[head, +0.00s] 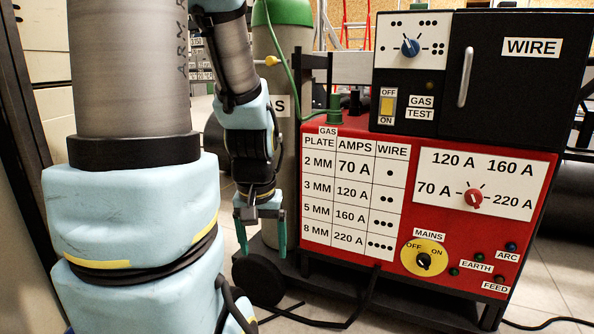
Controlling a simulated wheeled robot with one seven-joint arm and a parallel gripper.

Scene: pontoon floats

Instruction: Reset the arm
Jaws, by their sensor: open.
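My gripper (260,234) hangs down in the left middle of the head view, at the end of my arm. Its two green fingers point downward and stand apart, with nothing visible between them. The gripper is just left of the red front panel of the welding machine (290,200). I cannot tell whether it touches the machine. My arm covers much of the left of the picture and hides what is behind it.
The machine carries a black wire box (520,80), a blue knob (410,47), a red amps knob (473,197) and a mains switch (424,261). A gas cylinder (280,60) stands behind my arm. A black wheel (258,281) and cables lie low. Tiled floor shows at right.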

